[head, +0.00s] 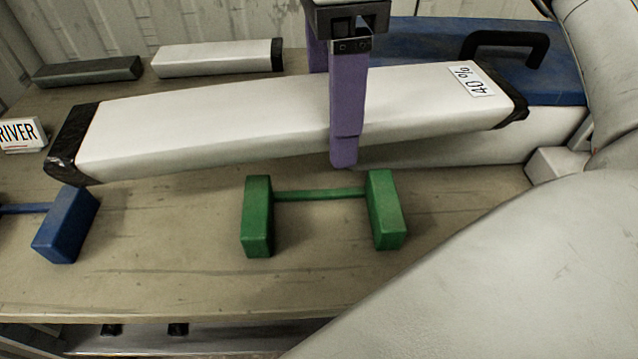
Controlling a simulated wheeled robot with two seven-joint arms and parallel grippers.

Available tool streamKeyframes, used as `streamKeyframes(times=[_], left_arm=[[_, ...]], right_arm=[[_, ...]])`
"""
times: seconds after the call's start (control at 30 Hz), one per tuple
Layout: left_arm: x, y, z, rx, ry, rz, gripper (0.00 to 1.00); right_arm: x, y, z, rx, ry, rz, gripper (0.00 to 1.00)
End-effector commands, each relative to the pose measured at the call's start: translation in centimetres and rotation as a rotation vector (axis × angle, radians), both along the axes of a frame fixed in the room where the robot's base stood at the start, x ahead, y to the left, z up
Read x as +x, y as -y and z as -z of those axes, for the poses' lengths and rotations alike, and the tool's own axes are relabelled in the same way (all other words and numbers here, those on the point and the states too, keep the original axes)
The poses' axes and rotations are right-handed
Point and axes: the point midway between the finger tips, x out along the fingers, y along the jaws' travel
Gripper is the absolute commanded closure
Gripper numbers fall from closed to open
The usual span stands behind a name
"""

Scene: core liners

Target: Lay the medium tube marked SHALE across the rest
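A long white tube (230,120) with black end caps lies across the middle of the head view, its left end lower in the picture. Its label (471,81) reads "40 %", upside down; no SHALE marking is legible. My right gripper (338,125), with purple fingers, comes down from above and straddles the tube near its middle. One finger is on the near side; the far fingertip is hidden. The tube seems held above the table. A green rest (320,195) with two end blocks and a thin bar stands empty in front of it. My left gripper is out of view.
A blue rest (68,225) stands at the left, near a sign reading "RIVER" (22,134). A shorter white tube (215,57) and a dark tube (88,71) lie at the back left. A blue-lidded white box (425,40) is behind. The table front is clear.

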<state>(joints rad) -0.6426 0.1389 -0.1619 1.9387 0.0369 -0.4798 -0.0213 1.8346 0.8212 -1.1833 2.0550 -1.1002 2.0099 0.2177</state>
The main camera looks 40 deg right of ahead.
Motion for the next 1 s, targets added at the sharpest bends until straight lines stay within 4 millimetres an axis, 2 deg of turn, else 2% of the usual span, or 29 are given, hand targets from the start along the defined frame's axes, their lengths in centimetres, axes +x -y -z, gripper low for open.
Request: streamKeyframes(times=[0.1, 0.27, 0.6, 0.83, 1.0], left_arm=[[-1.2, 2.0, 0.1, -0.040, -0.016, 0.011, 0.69], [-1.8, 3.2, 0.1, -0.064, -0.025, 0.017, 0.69], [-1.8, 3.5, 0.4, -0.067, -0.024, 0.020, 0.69], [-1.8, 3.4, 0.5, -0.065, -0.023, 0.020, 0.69], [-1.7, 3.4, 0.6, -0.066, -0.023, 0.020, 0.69]], right_arm=[[0.1, 0.3, 0.9, 0.004, 0.006, 0.080, 0.91], [0.1, 0.5, 2.1, 0.003, 0.003, 0.130, 0.91], [0.1, 0.6, 6.8, 0.002, 0.004, 0.136, 0.91], [0.1, 0.5, 8.0, 0.003, 0.005, 0.136, 0.91], [0.1, 0.6, 10.0, 0.002, 0.002, 0.136, 0.91]])
